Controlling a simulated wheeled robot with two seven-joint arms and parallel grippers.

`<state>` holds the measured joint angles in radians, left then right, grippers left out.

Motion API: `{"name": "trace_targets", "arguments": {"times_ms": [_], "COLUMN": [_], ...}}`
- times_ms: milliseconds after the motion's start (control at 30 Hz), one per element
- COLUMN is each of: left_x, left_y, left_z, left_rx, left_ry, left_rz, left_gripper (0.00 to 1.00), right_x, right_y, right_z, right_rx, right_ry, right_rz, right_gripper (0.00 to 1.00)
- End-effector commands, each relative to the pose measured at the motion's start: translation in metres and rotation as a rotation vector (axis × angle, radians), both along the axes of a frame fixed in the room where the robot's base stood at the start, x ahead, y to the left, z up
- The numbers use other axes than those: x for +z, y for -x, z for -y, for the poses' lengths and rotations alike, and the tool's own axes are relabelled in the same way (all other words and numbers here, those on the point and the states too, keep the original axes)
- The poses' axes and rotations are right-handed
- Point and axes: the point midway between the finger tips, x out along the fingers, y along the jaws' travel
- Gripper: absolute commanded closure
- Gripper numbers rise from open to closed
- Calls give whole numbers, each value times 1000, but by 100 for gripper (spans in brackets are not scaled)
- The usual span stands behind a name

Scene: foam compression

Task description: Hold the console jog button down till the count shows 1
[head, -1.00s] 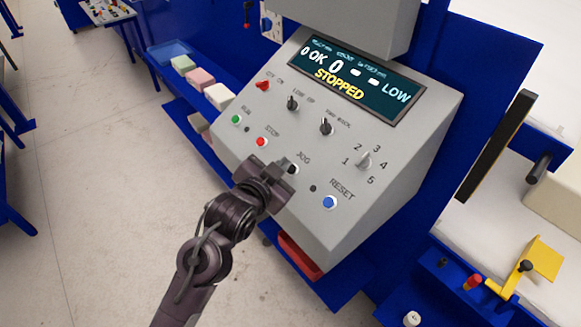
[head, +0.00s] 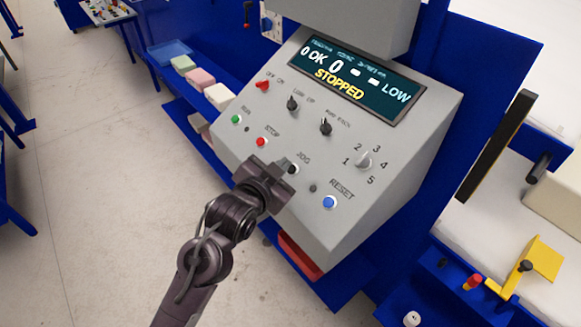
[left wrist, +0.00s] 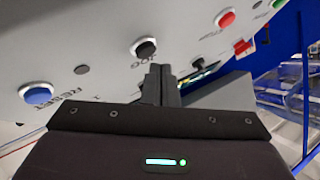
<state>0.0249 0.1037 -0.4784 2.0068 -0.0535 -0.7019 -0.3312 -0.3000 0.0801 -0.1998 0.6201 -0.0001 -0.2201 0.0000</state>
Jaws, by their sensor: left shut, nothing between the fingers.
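The grey console (head: 318,226) has a black jog button (head: 292,169) under the JOG label. In the left wrist view the jog button (left wrist: 145,47) shows as a black cap in a pale ring. My left gripper (head: 283,166) is shut and empty, with its tips close beside the jog button. In the left wrist view the shut fingertips (left wrist: 160,70) sit just below and right of the button, over part of its label; I see no clear contact. The display (head: 355,80) reads 0 OK, a large 0, STOPPED and LOW. My right gripper is not in view.
A red stop button (head: 261,142), a green run button (head: 236,119) and a blue reset button (head: 330,202) are near the jog button. A rotary selector (head: 364,160) stands above reset. Foam blocks (head: 200,79) lie on a blue shelf at left. The floor at left is clear.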

Motion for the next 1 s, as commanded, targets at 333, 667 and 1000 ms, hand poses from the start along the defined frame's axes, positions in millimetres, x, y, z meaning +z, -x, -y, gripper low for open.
{"name": "trace_targets", "arguments": {"times_ms": [333, 667, 1000], "left_x": [-6, -7, -10], "left_y": [-2, -2, -4], "left_z": [3, 3, 5], "left_rx": [0, 0, -1], "left_ry": [0, -1, 0], "left_rz": [0, 0, 1], "left_gripper": [100, 100, 100], "right_x": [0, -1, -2], "right_y": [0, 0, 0], "right_z": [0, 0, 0], "right_rx": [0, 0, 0], "right_ry": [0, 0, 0], "right_rz": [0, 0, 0], "right_gripper": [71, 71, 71]}}
